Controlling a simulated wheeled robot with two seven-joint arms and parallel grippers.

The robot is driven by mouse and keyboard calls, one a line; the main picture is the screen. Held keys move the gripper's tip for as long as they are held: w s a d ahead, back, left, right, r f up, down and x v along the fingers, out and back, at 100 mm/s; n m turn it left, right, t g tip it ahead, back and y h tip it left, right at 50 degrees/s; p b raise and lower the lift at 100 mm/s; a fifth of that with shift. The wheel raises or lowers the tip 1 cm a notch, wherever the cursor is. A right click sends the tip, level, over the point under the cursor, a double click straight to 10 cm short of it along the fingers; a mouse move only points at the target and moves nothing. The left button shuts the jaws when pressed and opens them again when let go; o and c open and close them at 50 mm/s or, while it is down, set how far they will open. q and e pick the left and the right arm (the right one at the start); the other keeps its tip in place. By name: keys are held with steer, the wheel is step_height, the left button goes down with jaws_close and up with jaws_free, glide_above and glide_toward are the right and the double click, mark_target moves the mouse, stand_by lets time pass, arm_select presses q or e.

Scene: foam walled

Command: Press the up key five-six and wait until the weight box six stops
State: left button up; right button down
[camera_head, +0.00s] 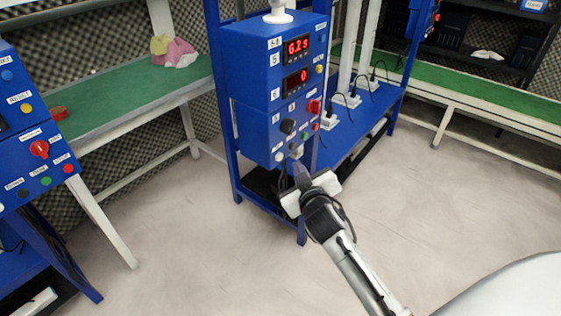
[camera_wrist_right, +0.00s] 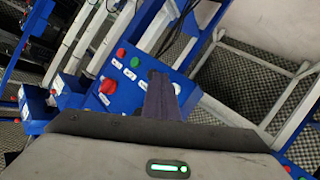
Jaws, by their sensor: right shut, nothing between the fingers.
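The blue control box (camera_head: 255,95) stands in the middle of the head view, labelled 5-6, 5 and 6. Its upper red display (camera_head: 297,47) appears to read 6.2s and its lower display (camera_head: 296,80) reads 0. Small keys and a red switch (camera_head: 314,106) sit on its lower face; their labels are too small to read. My right gripper (camera_head: 299,170) is shut and empty, its tip at the panel's lower edge beside a pale key (camera_head: 279,157). In the wrist view the shut fingers (camera_wrist_right: 160,92) overlap the panel (camera_wrist_right: 125,90); contact is unclear. I cannot identify weight box six or the up key.
A second blue control box (camera_head: 30,130) stands at the left. A green-topped bench (camera_head: 130,95) holds a pink and yellow cloth (camera_head: 173,50). Another green bench (camera_head: 460,85) stands at the right. A blue frame shelf (camera_head: 345,130) adjoins the box. The front floor (camera_head: 190,240) is clear.

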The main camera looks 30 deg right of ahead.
mark_target(279, 157)
steer(key=shift+w+a, duration=0.25)
steer(key=shift+w, duration=0.35)
steer(key=shift+w+a, duration=0.2)
steer(key=shift+w, duration=0.35)
steer(key=shift+w, duration=0.1)
stand_by(1.2)
steer(key=shift+w+a, duration=0.15)
steer(key=shift+w, duration=0.1)
